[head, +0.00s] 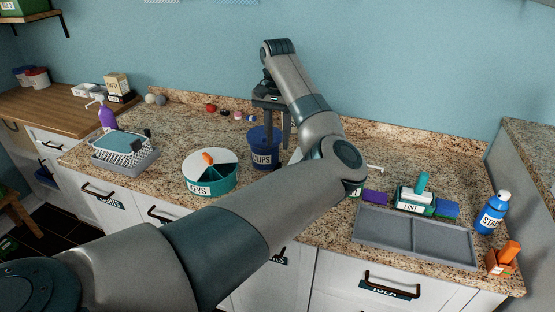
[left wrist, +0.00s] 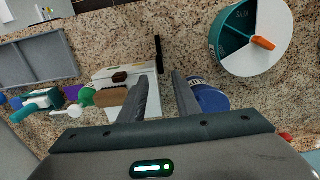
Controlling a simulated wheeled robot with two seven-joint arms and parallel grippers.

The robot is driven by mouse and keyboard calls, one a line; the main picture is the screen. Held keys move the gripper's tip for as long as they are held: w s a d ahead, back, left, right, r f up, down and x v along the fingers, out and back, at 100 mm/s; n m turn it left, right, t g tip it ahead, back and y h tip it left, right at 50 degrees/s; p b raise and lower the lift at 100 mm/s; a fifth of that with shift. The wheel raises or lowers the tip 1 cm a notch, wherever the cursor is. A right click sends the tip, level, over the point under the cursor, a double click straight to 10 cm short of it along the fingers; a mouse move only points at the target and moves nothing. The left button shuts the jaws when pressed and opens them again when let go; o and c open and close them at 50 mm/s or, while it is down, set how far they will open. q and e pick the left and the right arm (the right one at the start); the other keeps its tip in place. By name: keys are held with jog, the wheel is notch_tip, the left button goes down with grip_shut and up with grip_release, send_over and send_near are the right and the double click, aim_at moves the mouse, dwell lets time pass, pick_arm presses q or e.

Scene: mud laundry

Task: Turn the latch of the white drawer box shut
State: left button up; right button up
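In the left wrist view the white drawer box (left wrist: 143,79) stands on the counter, with a dark red-brown piece (left wrist: 120,77) on its face. A thin black bar (left wrist: 158,52) stands out at the box's right edge; I cannot tell for sure whether it is the latch. In the head view my own arm hides the box. My left gripper (head: 279,143) points down over the counter beside the blue CLIPS tub. Its fingers (left wrist: 162,80) are apart with nothing held between them, and their tips overlap the box's right part in the wrist view. My right gripper is not visible.
The blue CLIPS tub (head: 262,157) is close beside the left gripper. A round teal-and-white KEYS container (head: 212,184) stands left of it. A grey divided tray (head: 385,238), LINT box (head: 411,207) and blue bottle (head: 490,215) are at the right. A dish rack (head: 125,158) is left.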

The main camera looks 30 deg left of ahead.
aim_at(277, 166)
pick_arm(q)
notch_tip(277, 166, down, 9)
jog(key=shift+r+p, duration=0.1)
jog(key=shift+p, duration=1.1)
grip_shut()
